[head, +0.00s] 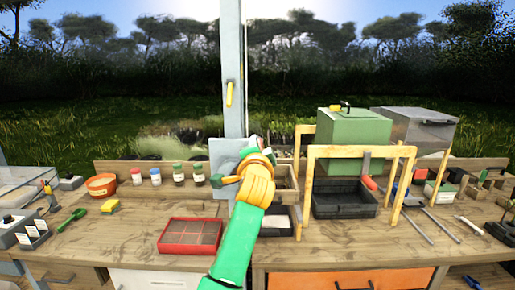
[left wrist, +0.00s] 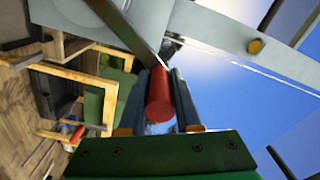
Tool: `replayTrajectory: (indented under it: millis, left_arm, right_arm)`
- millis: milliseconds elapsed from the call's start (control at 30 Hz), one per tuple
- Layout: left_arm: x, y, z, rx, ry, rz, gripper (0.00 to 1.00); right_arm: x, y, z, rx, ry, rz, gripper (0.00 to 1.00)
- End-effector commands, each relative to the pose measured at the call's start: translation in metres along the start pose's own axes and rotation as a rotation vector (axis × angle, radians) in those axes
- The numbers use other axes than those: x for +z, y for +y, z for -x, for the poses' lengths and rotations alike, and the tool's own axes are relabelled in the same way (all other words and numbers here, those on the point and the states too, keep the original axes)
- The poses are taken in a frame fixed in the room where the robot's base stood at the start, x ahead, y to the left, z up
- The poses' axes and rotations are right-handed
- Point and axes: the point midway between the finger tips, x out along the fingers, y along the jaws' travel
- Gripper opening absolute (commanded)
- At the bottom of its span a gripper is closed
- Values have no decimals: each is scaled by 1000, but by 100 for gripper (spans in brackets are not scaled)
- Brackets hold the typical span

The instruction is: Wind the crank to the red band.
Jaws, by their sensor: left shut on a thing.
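The crank has a grey plate (head: 222,152) on the upright grey post (head: 235,60). In the left wrist view its flat metal arm (left wrist: 122,28) runs down to a red cylindrical handle (left wrist: 160,98). My left gripper (left wrist: 159,90) is shut on this handle, one finger on each side. In the head view my green and yellow left arm reaches up to the plate, and the wrist hides the handle and most of the crank. A yellow piece (head: 229,94) sits on the post above the plate. I cannot make out a red band. My right gripper is not in view.
On the bench a red tray (head: 191,232) lies left of my arm, with small jars (head: 178,174) behind it. To the right stand a wooden frame (head: 361,151), a black tray (head: 345,205) and a green box (head: 357,130).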

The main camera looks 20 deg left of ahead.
Motion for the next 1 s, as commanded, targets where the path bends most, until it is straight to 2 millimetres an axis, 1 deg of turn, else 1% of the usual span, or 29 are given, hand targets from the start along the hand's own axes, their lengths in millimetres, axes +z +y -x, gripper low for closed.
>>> replayTrajectory:
  millis: [33,67,100,167,200,467,567,667,800,900,1000]
  left_arm:
    - [-3,-7,1,-16,7,1,0]
    - [-3,-7,1,-16,8,1,0]
    - [-3,-7,1,-16,8,1,40]
    - [-3,-7,1,-14,7,1,57]
    - [-2,-6,1,-13,6,0,62]
    - [-1,-2,1,-6,3,-1,62]
    - [0,0,6,-8,4,0,62]
    - [0,2,19,-10,6,2,62]
    - [1,3,44,-11,6,3,62]
    - [0,1,60,-11,6,2,62]
    - [0,-1,68,-10,5,1,62]
  right_arm:
    - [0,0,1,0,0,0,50]
    - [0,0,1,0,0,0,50]
    - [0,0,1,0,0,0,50]
    - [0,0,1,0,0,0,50]
    - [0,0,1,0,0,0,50]
    - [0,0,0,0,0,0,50]
    - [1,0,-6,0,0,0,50]
    - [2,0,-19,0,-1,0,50]
    - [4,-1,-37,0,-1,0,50]
    - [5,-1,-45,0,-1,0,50]
    - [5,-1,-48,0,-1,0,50]
